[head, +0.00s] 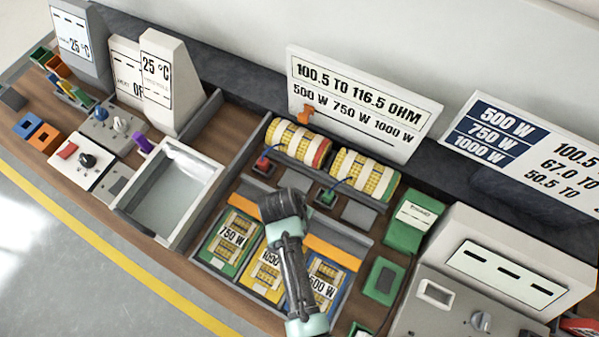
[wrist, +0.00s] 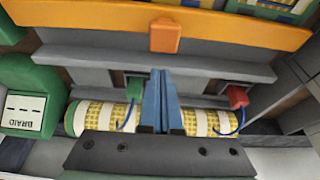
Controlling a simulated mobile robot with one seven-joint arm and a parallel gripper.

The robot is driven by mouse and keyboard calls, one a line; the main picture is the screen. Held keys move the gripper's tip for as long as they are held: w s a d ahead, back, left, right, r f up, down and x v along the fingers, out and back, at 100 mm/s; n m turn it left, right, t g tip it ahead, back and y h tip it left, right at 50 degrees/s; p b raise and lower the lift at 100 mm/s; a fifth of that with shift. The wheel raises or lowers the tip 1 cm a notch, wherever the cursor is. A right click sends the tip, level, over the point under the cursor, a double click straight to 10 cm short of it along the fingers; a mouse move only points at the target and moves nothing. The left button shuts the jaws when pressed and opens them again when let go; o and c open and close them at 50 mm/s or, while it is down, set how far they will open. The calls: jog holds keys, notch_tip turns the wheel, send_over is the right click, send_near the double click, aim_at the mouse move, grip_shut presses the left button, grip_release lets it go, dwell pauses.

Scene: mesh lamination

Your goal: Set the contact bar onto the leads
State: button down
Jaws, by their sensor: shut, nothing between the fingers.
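The contact bar appears to be the long orange bar (wrist: 230,30) with a raised orange block (wrist: 164,36) at its middle. In the head view the orange bar (head: 325,246) lies across the far ends of the mesh trays, its middle hidden by my arm. The leads are blue wires: one (wrist: 127,118) runs at a green block (wrist: 135,90), the other (wrist: 240,122) at a red block (wrist: 237,96). My gripper (wrist: 161,74) is shut and empty, its blue fingers together between the two blocks, apart from the bar in the picture. My arm hides the fingers in the head view.
Two yellow mesh rolls (head: 297,143) lie behind the leads. Labelled mesh trays (head: 227,240) stand in front. A green BRAID box (head: 412,222) and a grey machine (head: 455,300) are at the right. A grey basin (head: 205,170) is at the left.

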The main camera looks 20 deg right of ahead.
jog(key=d+b+v, duration=0.1)
jog(key=v, duration=0.8)
jog(key=shift+w+r, duration=0.3)
jog(key=shift+r, duration=0.15)
jog(key=shift+w, duration=0.1)
